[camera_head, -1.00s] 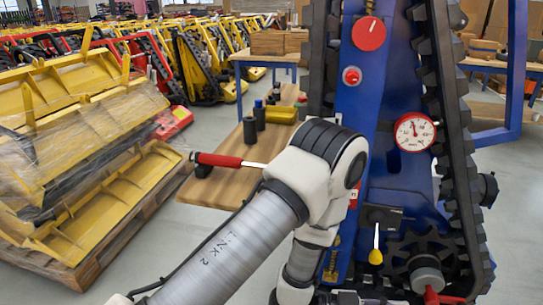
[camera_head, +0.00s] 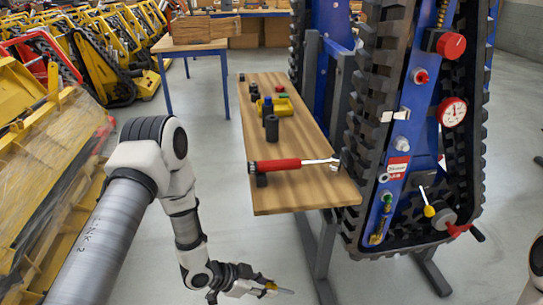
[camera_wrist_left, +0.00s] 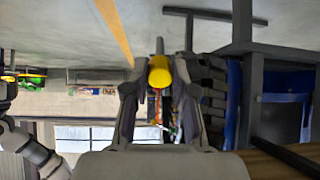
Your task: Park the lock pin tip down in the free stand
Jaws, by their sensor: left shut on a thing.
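My left gripper (camera_head: 262,289) is low in front of the bench, below the height of its top. It is shut on the lock pin, which has a yellow head (camera_wrist_left: 159,72) and a thin grey shank (camera_head: 287,291). In the head view the pin lies nearly level and points right. A black cylindrical stand (camera_head: 271,130) is upright on the wooden bench (camera_head: 300,130) and its top looks empty. Behind it another black stand (camera_head: 268,108) has a blue piece in its top. My right gripper is out of view.
A red-handled wrench (camera_head: 278,164) lies across the near end of the bench. A yellow tray (camera_head: 285,107) and small parts are farther back. The blue tracked carrier (camera_head: 400,140) stands close along the bench's right side. Open floor is left of the bench.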

